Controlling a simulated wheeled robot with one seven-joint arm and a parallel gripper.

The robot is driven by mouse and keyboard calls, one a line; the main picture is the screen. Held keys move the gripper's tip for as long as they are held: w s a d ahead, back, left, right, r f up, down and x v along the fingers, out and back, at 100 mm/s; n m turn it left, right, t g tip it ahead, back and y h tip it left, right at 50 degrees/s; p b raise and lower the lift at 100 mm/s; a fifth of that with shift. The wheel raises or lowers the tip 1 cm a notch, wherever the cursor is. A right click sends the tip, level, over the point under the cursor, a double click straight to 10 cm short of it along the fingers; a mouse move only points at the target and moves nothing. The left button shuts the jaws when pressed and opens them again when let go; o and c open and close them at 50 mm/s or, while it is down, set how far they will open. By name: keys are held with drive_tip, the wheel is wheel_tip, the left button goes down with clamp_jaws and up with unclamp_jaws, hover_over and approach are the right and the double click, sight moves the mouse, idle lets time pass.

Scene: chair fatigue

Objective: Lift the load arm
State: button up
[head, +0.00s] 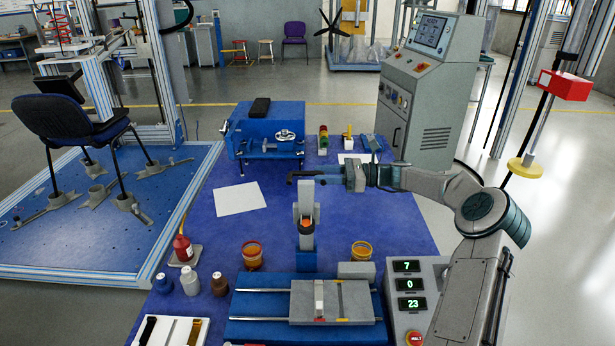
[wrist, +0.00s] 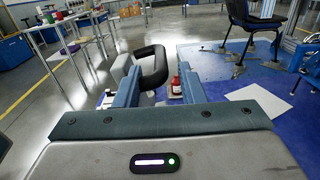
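The load arm (head: 306,204) is a grey upright lever on a blue post, with an orange part low on it. A black looped handle (wrist: 154,68) joins its grey top (wrist: 121,67) in the wrist view. In the head view, the handle shows dark at the top of the load arm, partly hidden by my gripper. My gripper (head: 322,182) reaches in from the right at handle height. In the wrist view, its two blue fingers (wrist: 160,82) are spread, with the handle ahead and between them, nearer the left finger. I cannot tell whether they touch.
A display box (head: 408,290) stands front right. A blue vise-like machine (head: 265,130) stands behind. A red bottle (head: 182,247) and paper (head: 240,198) are left.

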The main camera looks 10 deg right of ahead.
sight(307, 174)
drive_tip(key=x, duration=0.4)
drive_tip(key=shift+w+a, duration=0.15)
drive_tip(key=shift+a, duration=0.25)
